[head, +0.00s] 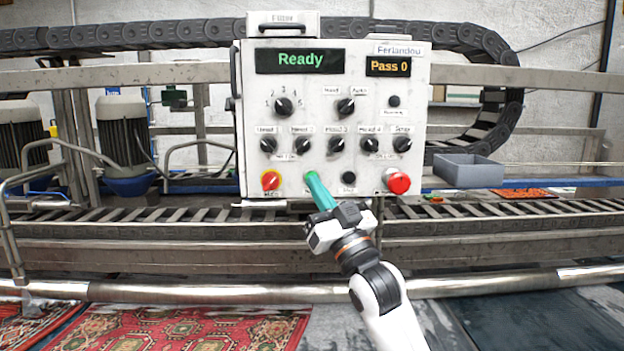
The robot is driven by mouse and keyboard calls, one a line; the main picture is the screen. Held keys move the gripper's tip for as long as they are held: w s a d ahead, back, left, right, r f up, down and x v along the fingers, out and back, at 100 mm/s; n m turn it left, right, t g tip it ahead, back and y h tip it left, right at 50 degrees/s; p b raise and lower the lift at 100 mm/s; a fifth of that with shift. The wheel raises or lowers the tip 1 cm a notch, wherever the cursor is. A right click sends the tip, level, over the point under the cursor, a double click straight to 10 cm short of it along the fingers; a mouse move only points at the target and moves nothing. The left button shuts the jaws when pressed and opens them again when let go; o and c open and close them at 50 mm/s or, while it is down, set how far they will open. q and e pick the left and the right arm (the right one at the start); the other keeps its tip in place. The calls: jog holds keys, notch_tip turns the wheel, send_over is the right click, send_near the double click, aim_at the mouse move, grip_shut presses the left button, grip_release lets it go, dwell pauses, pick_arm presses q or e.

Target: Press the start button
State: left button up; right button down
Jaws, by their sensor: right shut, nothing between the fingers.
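The white control panel (221,150) faces me, its display (299,60) reading "Ready" in green and a smaller display (388,67) reading "Pass 0". My right gripper (312,178) is shut and empty, its teal fingers pointing up at the panel's bottom row. A bright green edge at the fingertips appears to be the green start button (310,174). The fingers cover most of it and its label, so I cannot tell whether they touch it or whether it is pushed in. My left gripper is not in view.
A black button (348,177) and a red button (398,182) are to the right. Several black knobs sit above. A steel pipe (480,284) and roller track run below the panel. A grey bin (468,171) is at right.

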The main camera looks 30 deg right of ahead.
jog(key=shift+w+d, duration=0.1)
jog(key=shift+w+d, duration=0.15)
jog(key=shift+w, duration=0.1)
